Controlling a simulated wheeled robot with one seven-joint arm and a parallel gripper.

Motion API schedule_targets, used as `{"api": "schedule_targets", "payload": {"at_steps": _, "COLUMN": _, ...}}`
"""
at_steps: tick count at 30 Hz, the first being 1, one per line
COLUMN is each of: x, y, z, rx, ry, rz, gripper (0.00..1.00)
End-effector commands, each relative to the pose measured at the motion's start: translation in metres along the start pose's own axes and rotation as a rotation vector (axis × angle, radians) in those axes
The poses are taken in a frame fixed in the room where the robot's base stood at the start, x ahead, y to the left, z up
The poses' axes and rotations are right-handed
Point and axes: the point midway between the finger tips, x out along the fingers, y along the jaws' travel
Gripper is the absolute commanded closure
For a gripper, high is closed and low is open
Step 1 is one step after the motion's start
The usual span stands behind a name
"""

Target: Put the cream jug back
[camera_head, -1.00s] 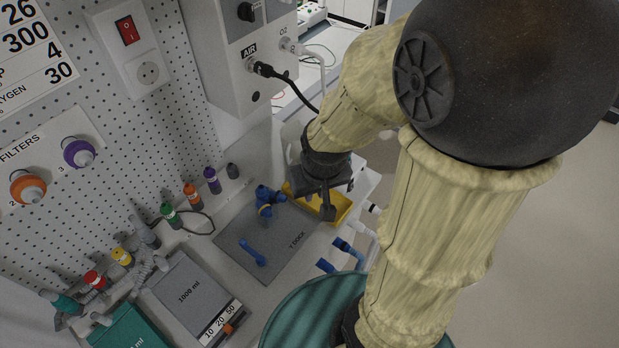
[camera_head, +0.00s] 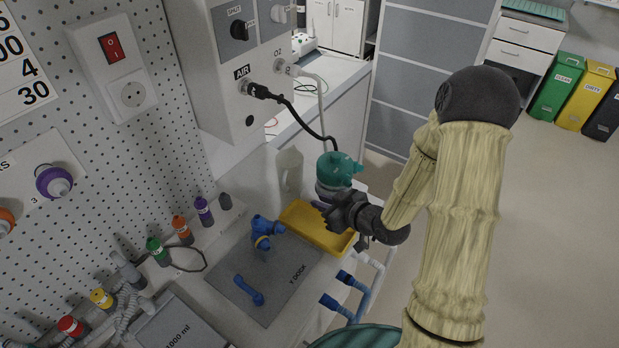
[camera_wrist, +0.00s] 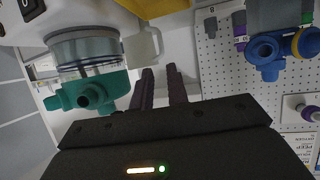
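The cream jug (camera_head: 290,172) stands upright on the bench behind the yellow tray, beside the ventilator's lower part. In the wrist view a pale cream shape that looks like the jug (camera_wrist: 141,48) shows just beyond the fingertips. My gripper (camera_head: 321,206) is above the yellow tray, its fingers pointing left, in front of the jug and apart from it. In the wrist view its two fingers (camera_wrist: 159,71) are parted with nothing held between them.
A teal-topped chamber (camera_head: 336,170) is very close to my gripper, left of the fingers in the wrist view (camera_wrist: 92,90). The yellow tray (camera_head: 318,232), a grey Y-dock mat (camera_head: 275,300) with blue pieces, and a black hose (camera_head: 303,116) are nearby.

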Motion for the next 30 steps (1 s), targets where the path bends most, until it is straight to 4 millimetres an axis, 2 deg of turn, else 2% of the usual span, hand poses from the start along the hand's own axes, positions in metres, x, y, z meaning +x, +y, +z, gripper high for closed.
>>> {"api": "schedule_targets", "payload": {"at_steps": 14, "x": 0.006, "y": -0.001, "z": -0.002, "rx": 0.004, "ry": 0.035, "rz": -0.01, "gripper": 0.84}}
{"api": "schedule_targets", "payload": {"at_steps": 17, "x": 0.019, "y": -0.001, "z": -0.003, "rx": 0.004, "ry": 0.035, "rz": -0.012, "gripper": 0.84}}
{"api": "schedule_targets", "payload": {"at_steps": 30, "x": 0.096, "y": -0.003, "z": -0.007, "rx": 0.003, "ry": 0.035, "rz": -0.012, "gripper": 0.84}}
